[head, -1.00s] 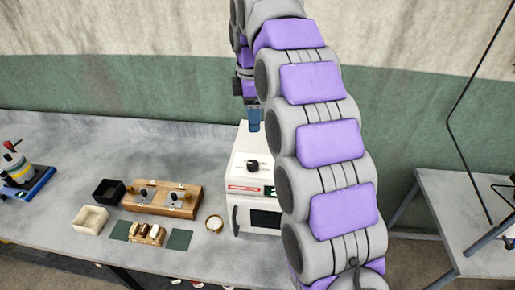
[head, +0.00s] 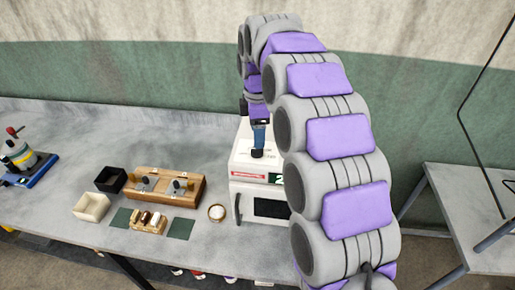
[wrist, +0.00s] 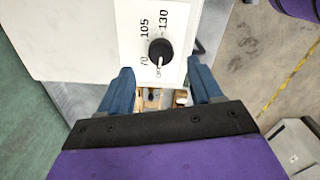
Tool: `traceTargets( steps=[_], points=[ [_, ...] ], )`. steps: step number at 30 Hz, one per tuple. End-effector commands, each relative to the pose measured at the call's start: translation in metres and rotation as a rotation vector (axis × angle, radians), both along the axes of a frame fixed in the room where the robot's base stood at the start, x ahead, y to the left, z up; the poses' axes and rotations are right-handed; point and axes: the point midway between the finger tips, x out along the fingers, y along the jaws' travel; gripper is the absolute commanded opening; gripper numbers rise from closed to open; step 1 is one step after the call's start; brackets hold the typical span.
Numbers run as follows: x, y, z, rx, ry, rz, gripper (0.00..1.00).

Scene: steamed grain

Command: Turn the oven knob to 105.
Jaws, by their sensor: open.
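The white oven (head: 241,162) stands on the bench, with a black round knob (head: 257,153) on its top. The wrist view shows the knob (wrist: 160,49) with its white mark toward the lettering OFF. The labels 70, 105 and 130 are printed on the panel around it. My gripper (head: 258,146) is over the oven top, with its blue fingers close to the knob. In the wrist view my gripper (wrist: 162,80) is open, and the knob appears just beyond the fingertips, roughly centred between them. I cannot tell whether the fingers touch it.
Left of the oven are a small round dish (head: 217,213), a wooden tray (head: 165,187), a black box (head: 110,179) and a cream box (head: 92,207). A wooden holder (head: 149,221) sits between green mats. The bench behind them is clear.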

Motion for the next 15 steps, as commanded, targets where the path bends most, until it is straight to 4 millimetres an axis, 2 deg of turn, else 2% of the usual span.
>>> traceTargets(
  steps=[1,6,15],
  points=[
    [-0.001,0.0,-0.011,0.0,0.002,0.0,0.65],
    [-0.001,0.0,-0.039,0.0,0.002,0.0,0.65],
    [0.0,0.0,-0.059,0.001,-0.002,-0.001,0.65]
  ],
)
